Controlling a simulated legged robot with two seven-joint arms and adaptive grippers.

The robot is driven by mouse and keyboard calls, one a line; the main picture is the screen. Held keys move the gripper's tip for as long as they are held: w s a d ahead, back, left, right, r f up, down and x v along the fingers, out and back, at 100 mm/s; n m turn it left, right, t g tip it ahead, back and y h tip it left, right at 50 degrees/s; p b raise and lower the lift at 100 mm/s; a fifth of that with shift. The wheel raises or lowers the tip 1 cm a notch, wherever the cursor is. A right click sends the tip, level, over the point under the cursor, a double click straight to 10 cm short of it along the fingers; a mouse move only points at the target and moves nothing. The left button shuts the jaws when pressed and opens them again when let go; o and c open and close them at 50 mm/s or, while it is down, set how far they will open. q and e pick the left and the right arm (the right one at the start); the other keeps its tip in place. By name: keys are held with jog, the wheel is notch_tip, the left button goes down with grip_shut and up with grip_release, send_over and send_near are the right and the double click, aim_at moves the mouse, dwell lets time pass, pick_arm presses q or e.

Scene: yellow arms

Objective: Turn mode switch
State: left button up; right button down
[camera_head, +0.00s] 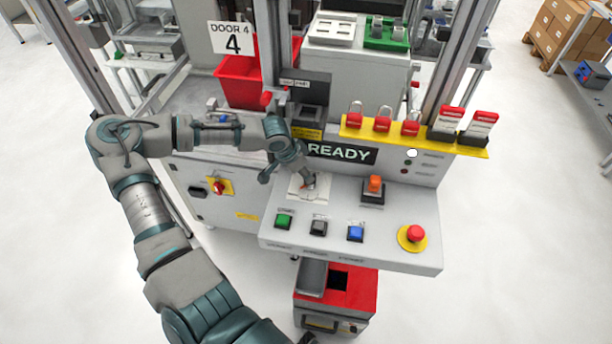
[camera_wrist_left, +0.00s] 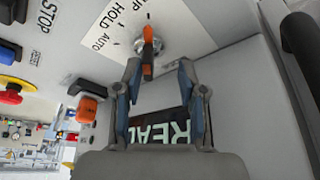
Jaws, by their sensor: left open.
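The mode switch (camera_wrist_left: 148,52) has a black and orange handle on a round metal base. Its white label plate (camera_wrist_left: 112,30) reads HOLD and AUTO, with another word partly cut off. My left gripper (camera_wrist_left: 158,68) is open, its two fingers pointing at the switch. The handle shows close to the fingertips, nearer the left finger in the wrist view; I cannot tell whether they touch. In the head view my left gripper (camera_head: 309,178) is over the switch's white plate (camera_head: 297,190) and hides most of the switch. My right gripper is not in view.
An orange rocker (camera_head: 375,184) stands right of the switch. Green (camera_head: 284,220), black (camera_head: 318,226) and blue (camera_head: 355,232) buttons line the panel front, with a red emergency stop (camera_head: 415,233) at right. A READY display (camera_head: 340,152) and upright panel rise close behind.

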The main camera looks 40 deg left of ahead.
pick_arm(q)
jog(key=shift+w+a+f, duration=0.1)
jog(key=shift+f, duration=0.45)
jog(key=shift+d+f, duration=0.1)
jog(key=shift+d, duration=0.15)
jog(key=shift+w+d+r, duration=0.1)
jog(key=shift+w+d, duration=0.1)
jog(key=shift+d, duration=0.4)
jog(key=shift+w+d+r, duration=0.1)
jog(key=shift+w+d, duration=0.05)
jog(key=shift+d, duration=0.55)
jog(key=shift+c, duration=1)
jog(key=shift+s, duration=0.1)
jog(key=c, duration=0.4)
jog(key=shift+a, duration=0.4)
grip_shut()
jog(key=shift+a+f, duration=0.2)
jog(key=shift+a, duration=0.3)
jog(key=shift+f, duration=0.1)
jog(key=shift+s+d, duration=0.15)
jog(key=shift+d, duration=0.25)
jog(key=shift+a, duration=0.1)
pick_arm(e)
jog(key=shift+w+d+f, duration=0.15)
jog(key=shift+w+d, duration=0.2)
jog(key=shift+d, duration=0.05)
